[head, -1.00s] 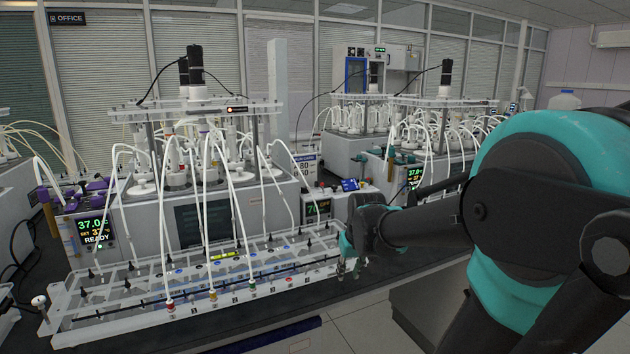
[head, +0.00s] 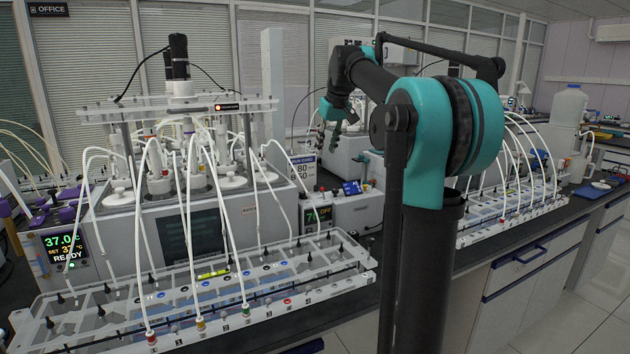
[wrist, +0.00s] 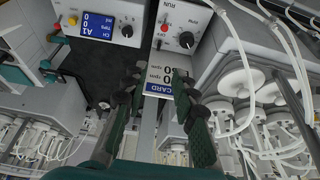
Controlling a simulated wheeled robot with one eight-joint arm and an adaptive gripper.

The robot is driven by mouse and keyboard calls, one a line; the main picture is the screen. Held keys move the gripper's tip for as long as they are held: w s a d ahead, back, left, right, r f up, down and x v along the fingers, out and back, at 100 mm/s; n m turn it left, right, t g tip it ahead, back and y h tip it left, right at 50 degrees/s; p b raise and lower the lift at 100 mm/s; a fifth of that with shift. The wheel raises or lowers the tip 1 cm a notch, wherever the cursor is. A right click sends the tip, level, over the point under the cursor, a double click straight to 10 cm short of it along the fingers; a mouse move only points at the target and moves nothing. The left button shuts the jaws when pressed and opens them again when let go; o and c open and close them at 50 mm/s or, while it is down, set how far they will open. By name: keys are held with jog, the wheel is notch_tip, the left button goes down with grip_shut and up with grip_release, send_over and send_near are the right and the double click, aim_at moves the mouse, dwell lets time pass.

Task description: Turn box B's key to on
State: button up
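My gripper (head: 328,136) hangs fingers down, above and behind the control boxes in the head view. In the wrist view its two dark green fingers (wrist: 160,90) are apart with nothing between them. A grey control box (head: 352,208) with a blue display stands beside the large reactor. The wrist view shows a box with a blue display (wrist: 98,23), a red knob and a black knob, and a second box (wrist: 178,32) marked RUN with a red button and a black knob. I cannot read which box is B, nor make out a key for certain.
A run card (head: 303,172) stands behind the boxes, and also shows between my fingers (wrist: 160,72). A clear tube rack (head: 200,290) fills the bench front at left. The tubed reactor (head: 185,215) stands left of the boxes. Another rack (head: 510,212) lies at right.

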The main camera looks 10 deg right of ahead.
send_near(316, 189)
jog(key=x, duration=0.4)
jog(key=w+x, duration=0.1)
jog(key=x, duration=0.3)
jog(key=shift+w+r, duration=0.1)
jog(key=shift+r, duration=0.15)
jog(key=shift+c, duration=0.3)
grip_shut()
